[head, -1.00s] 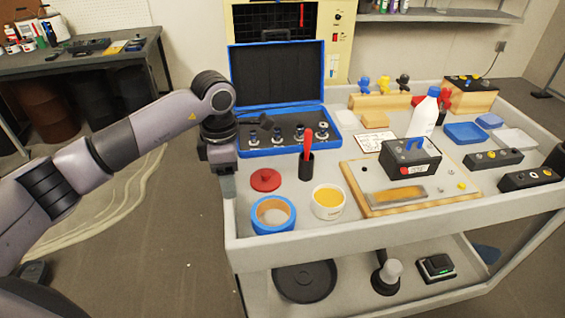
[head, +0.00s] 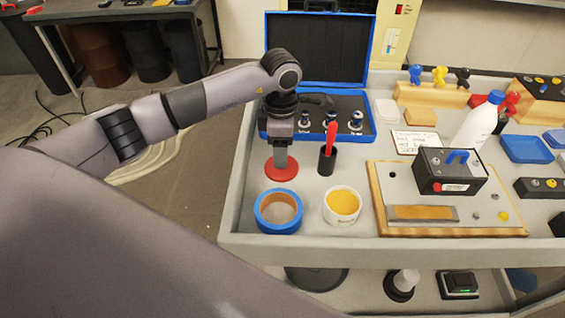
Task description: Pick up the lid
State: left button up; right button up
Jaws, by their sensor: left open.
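The red round lid (head: 282,172) lies flat on the left part of the grey cart top. My left gripper (head: 281,163) points down right over the lid, its fingertips at or just above the lid's middle. The fingers hide the lid's centre, so I cannot tell whether they touch it. The left gripper is open. A blue-rimmed round container (head: 263,219) stands just in front of the lid, and a white tub of yellow content (head: 330,216) stands to its right. My right gripper is not in view.
A black holder with a red-handled tool (head: 326,160) stands close right of the lid. Behind is an open blue case (head: 320,50) with several metal parts. A wooden board (head: 375,190) with a black box (head: 450,172) lies to the right.

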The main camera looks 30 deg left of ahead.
pick_arm(q)
jog(key=shift+f, duration=1.55)
grip_shut()
jog(key=shift+w+r, duration=0.1)
jog(key=shift+r, duration=0.05)
